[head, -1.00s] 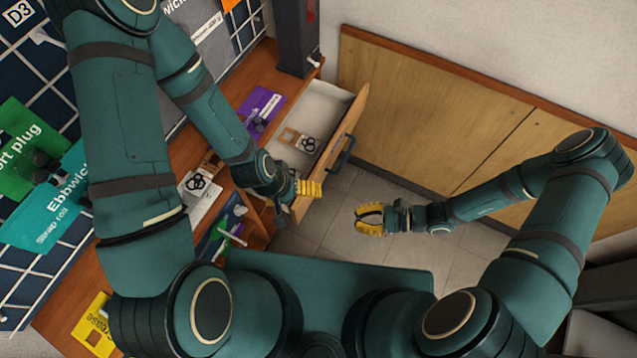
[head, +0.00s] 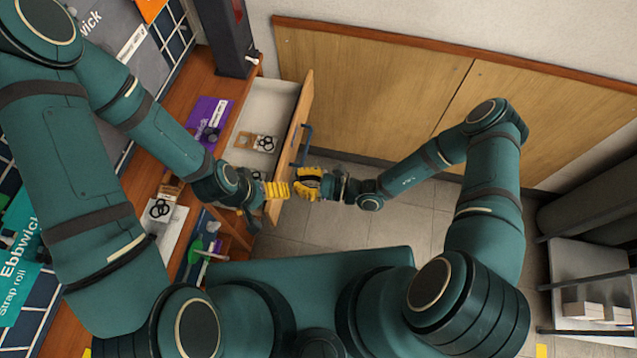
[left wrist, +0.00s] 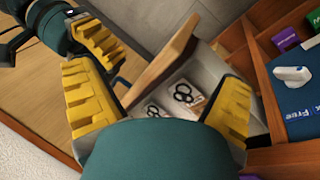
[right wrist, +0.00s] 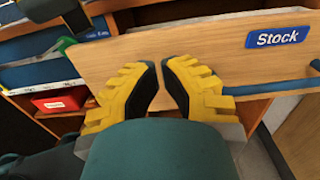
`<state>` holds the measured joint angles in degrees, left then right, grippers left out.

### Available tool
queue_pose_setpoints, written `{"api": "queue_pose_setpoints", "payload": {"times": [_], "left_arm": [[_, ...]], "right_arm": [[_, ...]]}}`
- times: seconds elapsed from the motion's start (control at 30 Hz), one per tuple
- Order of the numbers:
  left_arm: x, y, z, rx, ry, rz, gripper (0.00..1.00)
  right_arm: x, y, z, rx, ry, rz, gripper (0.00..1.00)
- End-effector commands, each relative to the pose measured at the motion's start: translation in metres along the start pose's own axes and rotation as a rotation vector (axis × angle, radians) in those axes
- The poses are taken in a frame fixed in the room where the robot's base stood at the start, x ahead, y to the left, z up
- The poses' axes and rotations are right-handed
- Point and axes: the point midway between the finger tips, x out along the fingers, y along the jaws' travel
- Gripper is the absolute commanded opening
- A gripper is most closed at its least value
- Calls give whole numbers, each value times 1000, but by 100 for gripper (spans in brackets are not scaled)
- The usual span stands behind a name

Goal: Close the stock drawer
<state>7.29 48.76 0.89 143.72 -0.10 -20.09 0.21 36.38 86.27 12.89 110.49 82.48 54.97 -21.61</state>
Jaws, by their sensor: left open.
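The stock drawer (head: 270,102) stands pulled out of the wooden bench, with printed cards (head: 255,142) inside. Its wooden front has a blue handle (head: 303,141); in the right wrist view the front bears a blue "Stock" label (right wrist: 278,37). My right gripper (head: 307,183) is before the front's near end, left of the label in its own view. Its fingertips nearly meet, with nothing between them; contact with the wood is unclear. My left gripper (head: 276,190) is open and empty beside the drawer's near end. The drawer shows between its fingers in the left wrist view (left wrist: 180,65).
A purple packet (head: 209,113) and a white card (head: 163,217) lie on the bench top. A dark post (head: 230,38) stands behind the drawer. Wooden panels (head: 370,85) line the wall. Open floor (head: 400,222) lies right of the drawer front.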

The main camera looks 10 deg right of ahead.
Motion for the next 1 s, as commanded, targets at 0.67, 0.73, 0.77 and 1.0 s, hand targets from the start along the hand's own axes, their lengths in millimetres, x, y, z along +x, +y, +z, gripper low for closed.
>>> {"api": "queue_pose_setpoints", "payload": {"times": [0.67,0.73,0.77,1.0], "left_arm": [[4,-2,-1,0,3,0,96],[4,-2,-1,0,3,0,96],[4,-2,-1,0,3,0,96],[3,-1,0,0,2,0,96]], "right_arm": [[32,0,0,-1,1,1,0],[32,0,0,-1,1,1,0],[33,0,0,-1,0,1,0],[54,3,0,-5,-1,2,0]]}}
